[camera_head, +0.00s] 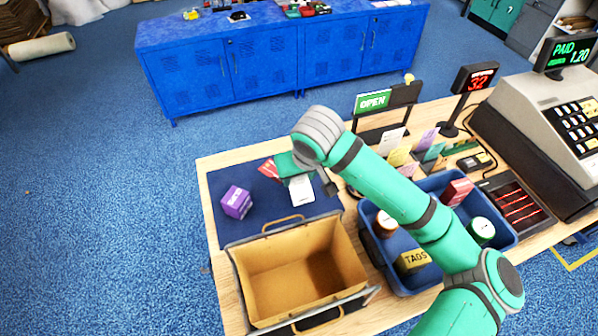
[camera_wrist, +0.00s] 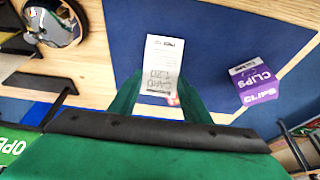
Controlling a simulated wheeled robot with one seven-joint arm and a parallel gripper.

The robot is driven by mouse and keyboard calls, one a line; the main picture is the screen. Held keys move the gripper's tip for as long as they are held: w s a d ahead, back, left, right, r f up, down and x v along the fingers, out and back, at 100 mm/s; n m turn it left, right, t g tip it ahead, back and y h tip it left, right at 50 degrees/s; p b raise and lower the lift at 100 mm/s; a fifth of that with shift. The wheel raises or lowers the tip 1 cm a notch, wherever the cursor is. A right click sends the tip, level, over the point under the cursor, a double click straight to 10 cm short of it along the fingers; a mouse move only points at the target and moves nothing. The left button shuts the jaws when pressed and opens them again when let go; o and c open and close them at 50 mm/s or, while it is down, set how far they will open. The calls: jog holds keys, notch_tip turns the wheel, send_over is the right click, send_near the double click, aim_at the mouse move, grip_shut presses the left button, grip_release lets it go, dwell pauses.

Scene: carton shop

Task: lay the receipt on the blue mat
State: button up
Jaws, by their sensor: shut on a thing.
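The receipt (camera_head: 301,190) is a small white slip; in the wrist view its printed face (camera_wrist: 163,65) shows between the fingertips. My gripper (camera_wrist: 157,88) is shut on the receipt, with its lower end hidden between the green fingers. In the head view my gripper (camera_head: 287,166) is over the right part of the blue mat (camera_head: 222,181). The mat also shows behind the receipt in the wrist view (camera_wrist: 222,30). I cannot tell whether the receipt touches the mat. A small red item (camera_head: 268,168) shows beside my gripper, partly hidden.
A purple clips box (camera_head: 236,203) stands on the mat's left part. An open carton (camera_head: 290,275) stands in front of the mat. A blue crate (camera_head: 408,283) with several goods, an open sign (camera_head: 373,101) and a cash register (camera_head: 545,115) are to the right.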

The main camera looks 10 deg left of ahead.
jog(key=o, duration=0.8)
jog(key=shift+r, duration=0.1)
jog(key=v, duration=1)
jog(key=shift+s+d+r, duration=0.1)
jog(key=shift+s+r, duration=0.05)
jog(key=shift+r, duration=0.15)
jog(key=shift+f, duration=0.15)
jog(key=x, duration=1)
jog(key=shift+f, duration=0.3)
jog(key=shift+w+r, duration=0.2)
jog(key=shift+r, duration=1.25)
